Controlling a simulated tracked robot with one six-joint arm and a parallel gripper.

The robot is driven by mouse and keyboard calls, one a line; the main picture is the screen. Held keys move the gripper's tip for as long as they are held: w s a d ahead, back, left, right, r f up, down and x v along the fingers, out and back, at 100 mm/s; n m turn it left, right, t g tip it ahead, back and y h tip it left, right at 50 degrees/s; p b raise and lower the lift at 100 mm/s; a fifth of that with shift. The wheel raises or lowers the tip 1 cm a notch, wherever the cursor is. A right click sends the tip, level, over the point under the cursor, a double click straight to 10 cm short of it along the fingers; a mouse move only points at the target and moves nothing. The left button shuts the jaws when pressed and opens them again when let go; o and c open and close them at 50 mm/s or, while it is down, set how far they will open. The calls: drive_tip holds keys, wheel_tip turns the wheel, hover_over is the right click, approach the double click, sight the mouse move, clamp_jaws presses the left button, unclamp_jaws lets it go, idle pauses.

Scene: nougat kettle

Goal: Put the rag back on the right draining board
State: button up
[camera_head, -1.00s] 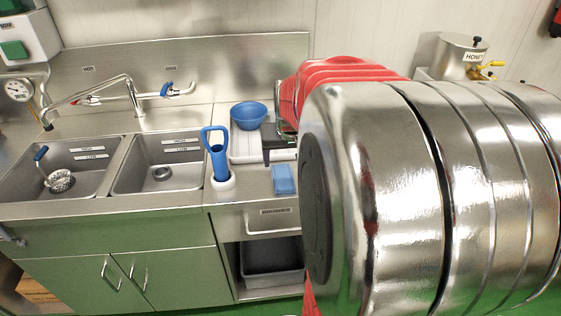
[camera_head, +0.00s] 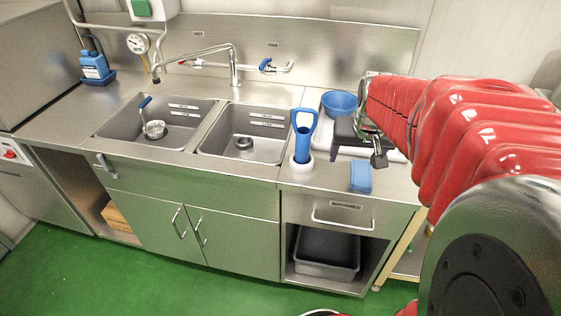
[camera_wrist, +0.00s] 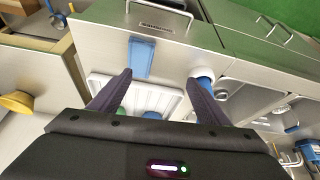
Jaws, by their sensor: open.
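A flat blue piece (camera_head: 360,177), which looks like the folded rag, lies near the front edge of the steel board (camera_head: 300,178) right of the sinks. In the wrist view the blue piece (camera_wrist: 142,57) shows just beyond the fingertips, a little left of centre. My gripper (camera_head: 364,150) is open over the board, behind the blue piece, in front of a white ribbed tray (camera_head: 398,154). In the wrist view nothing is held between the fingers (camera_wrist: 160,78). My gripper and arm hide part of the tray.
A blue-handled tool (camera_head: 303,134) stands in a white holder left of the blue piece. A blue bowl (camera_head: 338,103) sits behind my gripper. Two sinks (camera_head: 243,133) lie to the left, with a strainer (camera_head: 154,129) in the left one. A grey bin (camera_head: 326,252) is below.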

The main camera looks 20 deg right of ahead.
drive_tip(key=s+a+r+n+y, duration=0.1)
drive_tip(key=s+a+n, duration=0.2)
drive_tip(key=a, duration=0.8)
drive_tip(key=s+a+r+n+t+y, duration=0.1)
drive_tip(key=s+a+n, duration=0.1)
drive_tip(key=s+a, duration=0.6)
drive_tip(key=a, duration=0.3)
drive_tip(key=shift+a+n, duration=0.35)
drive_tip(key=shift+n, duration=0.05)
drive_tip(key=shift+s+r, duration=0.1)
